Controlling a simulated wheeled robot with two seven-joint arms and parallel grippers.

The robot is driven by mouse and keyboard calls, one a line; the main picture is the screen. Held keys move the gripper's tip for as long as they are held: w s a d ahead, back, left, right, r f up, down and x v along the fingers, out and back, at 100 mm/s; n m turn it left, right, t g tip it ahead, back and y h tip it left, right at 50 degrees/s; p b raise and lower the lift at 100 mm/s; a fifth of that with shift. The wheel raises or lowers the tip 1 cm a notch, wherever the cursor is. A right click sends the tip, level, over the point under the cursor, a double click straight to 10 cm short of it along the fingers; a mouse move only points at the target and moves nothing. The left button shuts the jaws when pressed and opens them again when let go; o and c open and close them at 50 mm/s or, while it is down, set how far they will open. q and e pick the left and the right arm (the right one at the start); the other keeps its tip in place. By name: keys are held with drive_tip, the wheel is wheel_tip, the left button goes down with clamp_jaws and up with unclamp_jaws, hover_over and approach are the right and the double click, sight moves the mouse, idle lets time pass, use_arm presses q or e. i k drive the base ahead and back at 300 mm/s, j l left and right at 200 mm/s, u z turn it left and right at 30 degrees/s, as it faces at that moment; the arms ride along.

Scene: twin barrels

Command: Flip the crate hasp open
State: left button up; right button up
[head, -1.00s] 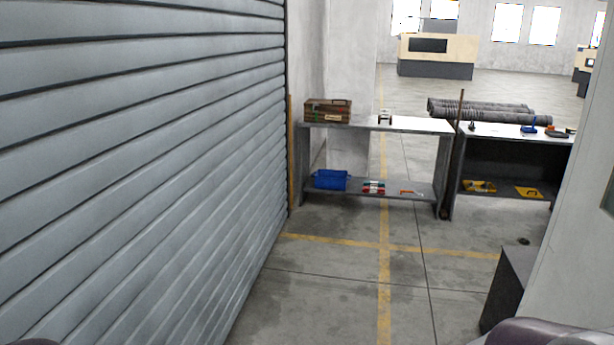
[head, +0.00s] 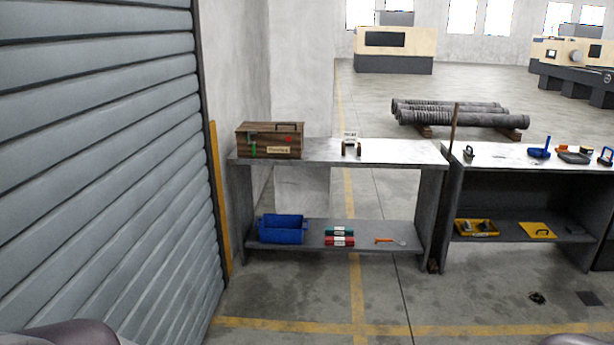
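A brown wooden crate (head: 270,140) stands upright on the left end of the near workbench's top. A small green part and a red part show on its front, with a pale label beside them. The hasp is too small at this distance to tell its position. Neither of my grippers is in view. Only rounded grey parts of my own body show at the bottom left and bottom right corners.
The workbench (head: 390,152) has a lower shelf with a blue bin (head: 281,229), red and teal boxes (head: 339,237) and an orange tool (head: 389,240). A second bench (head: 530,156) stands right. A shutter (head: 100,150) lines the left.

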sight(248, 132)
drive_tip(key=i+j+u, duration=0.1)
drive_tip(key=i+u, duration=0.15)
drive_tip(key=i, duration=0.9)
drive_tip(key=i+l+u, duration=0.2)
drive_tip(key=i, duration=1.55)
drive_tip(key=i+z, duration=0.15)
drive_tip(key=i, duration=0.35)
drive_tip(key=i+j, duration=0.15)
drive_tip(key=i, duration=0.4)
drive_tip(key=i+j+z, duration=0.15)
drive_tip(key=i, duration=0.35)
drive_tip(key=i+j, duration=0.1)
drive_tip(key=i, duration=0.45)
drive_tip(key=i+j+z, duration=0.15)
drive_tip(key=i, duration=0.35)
